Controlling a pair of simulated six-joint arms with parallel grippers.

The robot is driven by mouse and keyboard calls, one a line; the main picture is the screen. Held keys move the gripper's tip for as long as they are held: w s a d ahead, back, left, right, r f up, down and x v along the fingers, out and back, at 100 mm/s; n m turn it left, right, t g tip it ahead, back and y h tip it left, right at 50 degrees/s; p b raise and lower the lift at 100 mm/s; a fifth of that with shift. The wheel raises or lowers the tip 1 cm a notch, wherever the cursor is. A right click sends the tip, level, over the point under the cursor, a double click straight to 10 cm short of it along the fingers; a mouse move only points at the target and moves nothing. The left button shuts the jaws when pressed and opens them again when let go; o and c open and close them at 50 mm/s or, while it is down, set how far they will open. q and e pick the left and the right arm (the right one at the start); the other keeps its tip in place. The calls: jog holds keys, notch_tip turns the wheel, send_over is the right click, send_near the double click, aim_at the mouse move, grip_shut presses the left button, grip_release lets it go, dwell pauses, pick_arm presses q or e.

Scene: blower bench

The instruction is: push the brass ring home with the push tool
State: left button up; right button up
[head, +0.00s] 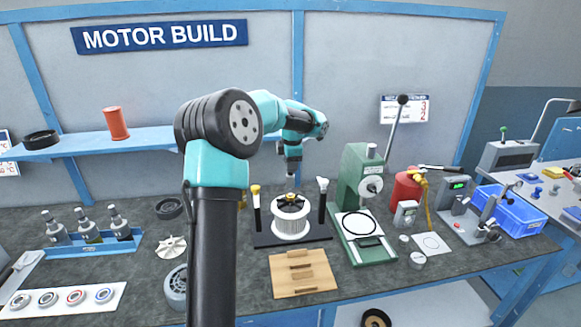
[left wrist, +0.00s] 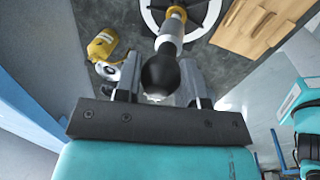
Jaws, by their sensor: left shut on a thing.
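My left gripper (head: 290,160) points down above the white motor part (head: 291,227), which has a black top and stands on a dark base (head: 261,239). In the left wrist view its two grey fingers are shut on the push tool (left wrist: 160,72), which has a round black knob and a silver shaft. The tool's far end meets a brass piece (left wrist: 177,12), seemingly the brass ring, over the motor part's middle. Brass also shows there in the head view (head: 291,198). How deep the ring sits is hidden. My right gripper is not in view.
A wooden block (head: 302,274) lies in front, and a green press (head: 353,190) stands to the right. A yellow bottle (left wrist: 103,45) shows in the wrist view.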

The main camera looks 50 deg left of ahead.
pick_arm(q)
jog(key=shift+a+v, duration=0.1)
jog(key=shift+v, duration=0.6)
jog(key=shift+a+v, duration=0.15)
jog(key=shift+v, duration=0.5)
jog(key=shift+w+r, duration=0.1)
jog(key=shift+w, duration=0.05)
